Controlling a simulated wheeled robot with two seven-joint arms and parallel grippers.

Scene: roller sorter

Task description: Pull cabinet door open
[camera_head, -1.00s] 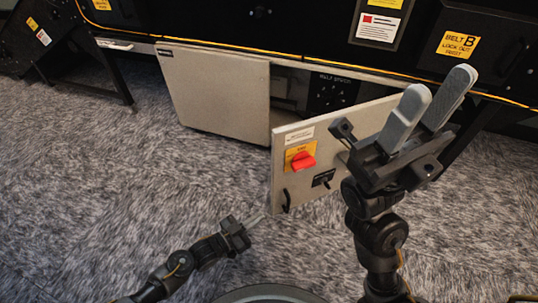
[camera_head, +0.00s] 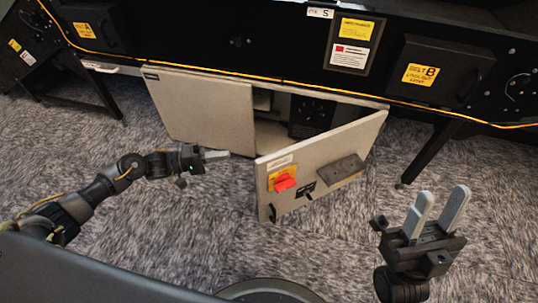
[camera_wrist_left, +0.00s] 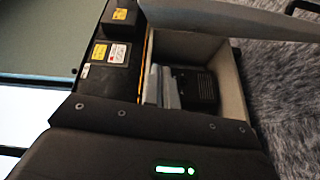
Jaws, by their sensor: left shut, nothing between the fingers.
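The cabinet under the black machine has a beige right door (camera_head: 330,142) that stands swung open toward me. It carries a red switch (camera_head: 285,183) on a yellow plate, and a black handle (camera_head: 272,212) near its free edge. The beige left panel (camera_head: 205,108) covers the other half. My left gripper (camera_head: 222,155) is shut and empty, in front of the opening and left of the door's free edge. Its fingers (camera_wrist_left: 166,88) point toward the cabinet interior (camera_wrist_left: 230,85) in the left wrist view. My right gripper (camera_head: 440,207) is open and empty, right of the door and apart from it.
The black machine (camera_head: 230,40) spans the back above the cabinet, with a yellow cable along its lower edge. A dark support leg (camera_head: 430,152) stands right of the door. Grey carpet (camera_head: 215,215) is clear in front of the cabinet.

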